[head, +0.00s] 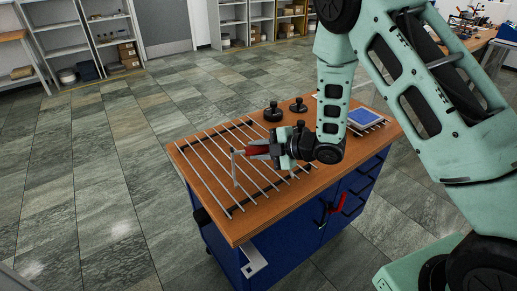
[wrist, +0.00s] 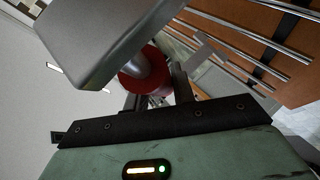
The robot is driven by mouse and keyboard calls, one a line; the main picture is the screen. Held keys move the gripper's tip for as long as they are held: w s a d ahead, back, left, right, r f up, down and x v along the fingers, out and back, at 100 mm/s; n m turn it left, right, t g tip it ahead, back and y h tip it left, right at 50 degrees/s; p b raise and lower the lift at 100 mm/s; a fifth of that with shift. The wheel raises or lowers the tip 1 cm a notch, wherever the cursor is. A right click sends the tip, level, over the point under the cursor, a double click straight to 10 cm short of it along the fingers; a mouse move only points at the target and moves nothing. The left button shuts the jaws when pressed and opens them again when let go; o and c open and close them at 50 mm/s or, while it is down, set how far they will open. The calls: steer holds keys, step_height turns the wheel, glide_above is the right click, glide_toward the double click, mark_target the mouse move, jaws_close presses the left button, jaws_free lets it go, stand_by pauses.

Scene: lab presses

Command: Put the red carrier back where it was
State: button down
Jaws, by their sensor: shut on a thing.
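The red carrier (head: 258,149) is at the end of my gripper (head: 275,150), above the bench top with its metal rails. A thin pale metal piece (head: 234,168) hangs at its left end. In the wrist view a round red part of the carrier (wrist: 143,88) shows between the fingers of my gripper (wrist: 155,88), partly behind a large grey block (wrist: 115,35). My gripper is shut on the carrier. Its exact contact, and whether the carrier touches the rails, cannot be told.
Parallel rails (head: 222,167) run across the wooden bench top (head: 190,152). Two black round-based pieces (head: 273,113) (head: 298,106) stand behind my gripper. A blue-topped device (head: 365,118) is at the right. A red object (head: 336,203) is on the blue cabinet front. Floor at left is free.

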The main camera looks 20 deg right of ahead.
steer(key=shift+f, duration=0.1)
steer(key=c, duration=1.2)
jaws_free()
steer(key=shift+o, duration=0.2)
steer(key=shift+r, duration=0.2)
steer(key=b+v, duration=0.2)
steer(key=v, duration=1)
steer(key=s+a+r+m+g+h, duration=0.2)
steer(key=s+a+r+m+h, duration=0.1)
steer(key=a+m+h, duration=0.4)
steer(key=s+a+r+m+g+h, duration=0.1)
steer(key=s+a+m+g, duration=0.2)
steer(key=s, duration=0.8)
steer(key=s+a+r+m+g+h, duration=0.1)
steer(key=s+a+r+m+g, duration=0.1)
steer(key=s, duration=1)
steer(key=a+m+g, duration=0.1)
steer(key=m+g, duration=0.1)
steer(key=shift+a+r+m+h, duration=0.2)
steer(key=shift+m+h, duration=0.1)
steer(key=shift+m, duration=0.1)
